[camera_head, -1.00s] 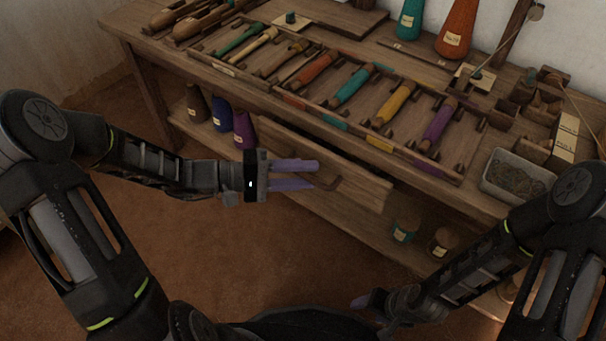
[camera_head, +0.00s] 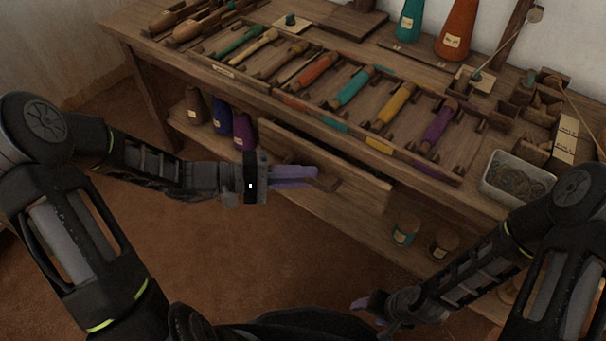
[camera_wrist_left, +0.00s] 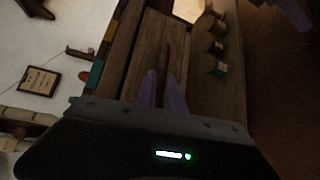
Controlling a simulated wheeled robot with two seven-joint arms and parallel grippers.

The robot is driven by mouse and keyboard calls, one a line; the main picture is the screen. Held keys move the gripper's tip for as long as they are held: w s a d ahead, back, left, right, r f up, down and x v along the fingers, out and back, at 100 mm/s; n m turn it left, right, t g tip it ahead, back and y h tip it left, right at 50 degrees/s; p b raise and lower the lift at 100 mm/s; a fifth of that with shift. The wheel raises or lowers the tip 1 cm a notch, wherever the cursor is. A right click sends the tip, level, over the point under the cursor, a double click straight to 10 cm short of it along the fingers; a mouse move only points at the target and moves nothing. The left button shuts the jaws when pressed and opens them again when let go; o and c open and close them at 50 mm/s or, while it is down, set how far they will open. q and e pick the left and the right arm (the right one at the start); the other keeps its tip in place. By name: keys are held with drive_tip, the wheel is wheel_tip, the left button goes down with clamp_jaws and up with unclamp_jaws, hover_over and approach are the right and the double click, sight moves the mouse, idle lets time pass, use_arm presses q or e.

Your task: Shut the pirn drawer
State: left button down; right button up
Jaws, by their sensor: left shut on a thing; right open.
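The pirn drawer (camera_head: 350,182) is a wooden front under the table's edge; its right end stands out a little from the table. Its brown handle (camera_head: 327,184) shows at the tips of my left gripper (camera_head: 300,178). The purple-grey fingers are closed together on the handle, though their tips partly hide it. In the left wrist view, the two fingers (camera_wrist_left: 163,90) reach toward the drawer front (camera_wrist_left: 150,45). My right gripper (camera_head: 365,303) is open and empty, low in front of the table, away from the drawer.
Colored pirns lie in a tray (camera_head: 325,110) on the tabletop above the drawer. A lower shelf (camera_head: 310,205) holds several cones (camera_head: 243,132) at left and small jars (camera_head: 405,232) at right. The floor in front is clear.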

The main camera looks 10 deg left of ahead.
sight(312, 164)
idle(0.8)
use_arm(q)
drive_tip(key=w, duration=0.1)
drive_tip(key=w+d, duration=0.1)
drive_tip(key=w+b, duration=0.1)
drive_tip(key=shift+w+d+f, duration=0.1)
drive_tip(key=shift+w+d, duration=0.15)
drive_tip(key=shift+w, duration=0.15)
drive_tip(key=c, duration=1.5)
unclamp_jaws()
drive_tip(key=shift+w, duration=0.1)
drive_tip(key=shift+o, duration=0.2)
